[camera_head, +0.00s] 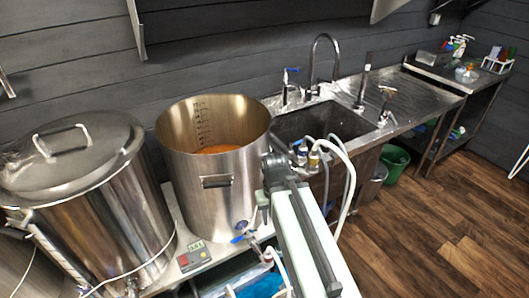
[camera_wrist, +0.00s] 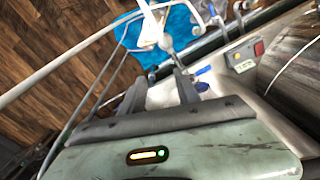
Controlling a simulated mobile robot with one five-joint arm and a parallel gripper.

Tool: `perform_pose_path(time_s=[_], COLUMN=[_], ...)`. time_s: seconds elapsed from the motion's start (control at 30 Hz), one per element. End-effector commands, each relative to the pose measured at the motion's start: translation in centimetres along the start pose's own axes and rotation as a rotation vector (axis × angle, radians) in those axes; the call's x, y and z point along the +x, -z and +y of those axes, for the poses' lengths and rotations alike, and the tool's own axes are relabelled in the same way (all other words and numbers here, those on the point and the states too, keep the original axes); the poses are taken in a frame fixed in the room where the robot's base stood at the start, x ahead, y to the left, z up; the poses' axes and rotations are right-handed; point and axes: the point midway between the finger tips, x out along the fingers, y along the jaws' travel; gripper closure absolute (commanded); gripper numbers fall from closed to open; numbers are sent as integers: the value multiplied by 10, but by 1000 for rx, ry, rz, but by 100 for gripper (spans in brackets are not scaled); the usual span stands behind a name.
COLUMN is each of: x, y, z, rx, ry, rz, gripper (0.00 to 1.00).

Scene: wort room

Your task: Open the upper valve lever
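A steel kettle (camera_head: 212,170) with orange-brown liquid stands on the bench. Low on its front is a valve with a blue lever (camera_head: 237,239) and a blue round part (camera_head: 242,226). In the wrist view a blue lever (camera_wrist: 203,70) and a blue round part (camera_wrist: 202,86) show just right of my gripper (camera_wrist: 160,84). I cannot tell for certain which of these is the upper lever. My gripper's two dark fingers are apart, with nothing clearly between them. In the head view my arm hides part of the area right of the valve.
A lidded steel vessel (camera_head: 85,190) stands at the left. A small control box (camera_head: 194,257) with a red button is on the bench front. A white hose (camera_head: 347,180) loops at the right, near the sink (camera_head: 325,122). Wooden floor (camera_head: 440,240) lies open at the right.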

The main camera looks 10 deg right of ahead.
Motion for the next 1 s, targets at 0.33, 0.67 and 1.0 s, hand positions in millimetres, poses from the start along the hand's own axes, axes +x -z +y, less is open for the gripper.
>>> perform_pose_path(time_s=[0.33, 0.67, 1.0], x=[-174, -233, -229], y=[18, 99, 143], z=[1, 13, 12], rx=[12, 398, 735], ry=[0, 5, -3], rz=[40, 24, -8], gripper=[62, 62, 62])
